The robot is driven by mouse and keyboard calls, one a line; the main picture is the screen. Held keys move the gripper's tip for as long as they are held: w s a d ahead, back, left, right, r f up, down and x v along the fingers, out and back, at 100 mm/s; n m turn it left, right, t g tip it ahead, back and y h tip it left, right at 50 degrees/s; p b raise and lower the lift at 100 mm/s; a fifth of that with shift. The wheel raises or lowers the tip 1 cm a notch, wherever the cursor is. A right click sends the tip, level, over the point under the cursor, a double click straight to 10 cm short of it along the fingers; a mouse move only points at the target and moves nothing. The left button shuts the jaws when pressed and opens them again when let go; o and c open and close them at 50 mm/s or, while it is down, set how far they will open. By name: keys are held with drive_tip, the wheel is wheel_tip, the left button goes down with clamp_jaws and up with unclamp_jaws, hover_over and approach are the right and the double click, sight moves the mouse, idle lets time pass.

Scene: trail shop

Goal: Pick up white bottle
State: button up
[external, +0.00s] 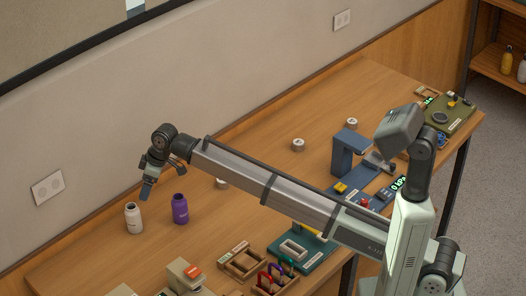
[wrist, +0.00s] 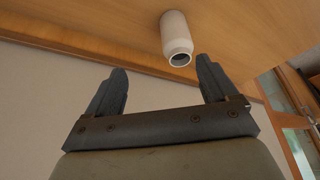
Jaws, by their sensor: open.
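The white bottle (external: 134,218) stands upright on the wooden table at the left in the external view. In the wrist view the white bottle (wrist: 176,38) shows at the top, a little right of centre, with its dark mouth toward me. My gripper (external: 147,190) is above the table, up and slightly right of the bottle in the external view. In the wrist view my gripper (wrist: 157,85) has its two fingers spread with nothing between them. The bottle appears beyond the fingertips, apart from them.
A purple bottle (external: 180,209) stands close to the right of the white one. Wooden trays (external: 242,262) with coloured carabiners, a blue device (external: 347,153) and small round items (external: 298,145) sit further right. The wall (external: 90,130) runs behind the table. Bare tabletop lies left of the white bottle.

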sight(131, 215)
drive_tip(key=a+f, duration=0.1)
drive_tip(key=f, duration=0.1)
drive_tip(key=s+a+f, duration=0.1)
drive_tip(key=a+f, duration=0.1)
drive_tip(key=s+a+f, duration=0.1)
drive_tip(key=f, duration=0.2)
drive_tip(key=shift+a, duration=0.25)
drive_tip(key=shift+s+a+x, duration=0.1)
drive_tip(key=shift+x, duration=1.2)
drive_tip(key=shift+s+a+x, duration=0.1)
drive_tip(key=shift+s+x, duration=0.05)
drive_tip(key=shift+x, duration=1.15)
drive_tip(key=shift+r, duration=0.1)
drive_tip(key=c, duration=1.2)
